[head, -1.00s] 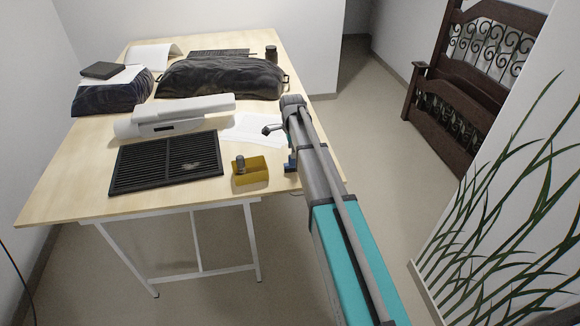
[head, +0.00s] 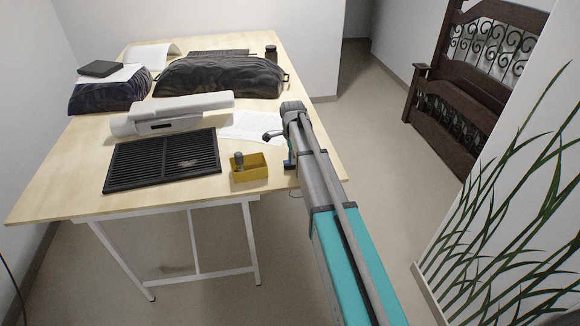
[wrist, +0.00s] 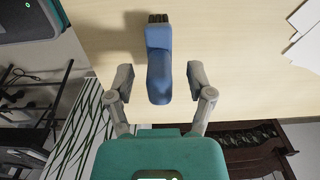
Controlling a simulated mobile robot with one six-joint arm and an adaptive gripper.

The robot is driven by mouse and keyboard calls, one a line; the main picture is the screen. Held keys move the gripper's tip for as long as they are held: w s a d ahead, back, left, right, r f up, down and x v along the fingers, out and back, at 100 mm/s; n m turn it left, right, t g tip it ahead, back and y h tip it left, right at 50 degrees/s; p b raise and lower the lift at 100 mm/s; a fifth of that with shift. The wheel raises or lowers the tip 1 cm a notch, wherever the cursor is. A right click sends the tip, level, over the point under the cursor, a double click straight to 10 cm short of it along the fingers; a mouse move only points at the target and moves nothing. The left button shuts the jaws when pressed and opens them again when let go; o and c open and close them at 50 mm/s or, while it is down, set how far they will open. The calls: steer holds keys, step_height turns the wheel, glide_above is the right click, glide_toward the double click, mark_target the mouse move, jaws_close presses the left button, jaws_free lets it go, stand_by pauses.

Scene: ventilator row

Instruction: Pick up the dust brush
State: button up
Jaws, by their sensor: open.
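The dust brush (wrist: 158,66) has a blue handle and dark bristles. In the wrist view it lies on the pale wooden table (wrist: 225,50), bristles toward the top of the picture. My gripper (wrist: 158,82) is open, with one finger on each side of the handle's near end and visible gaps between. I cannot tell how high the fingers are above the table. In the head view only a small blue part of the brush (head: 292,160) shows at the table's right edge, mostly hidden behind my arm.
A yellow box (head: 249,172) with a grey object in it stands left of the brush. A black slatted grille (head: 162,160), a white device (head: 172,115), papers (head: 250,126) and a dark bag (head: 220,76) lie on the table. A brown bed frame (head: 470,90) stands at right.

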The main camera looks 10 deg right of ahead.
steer(key=shift+f, duration=0.15)
stand_by(0.5)
jaws_close()
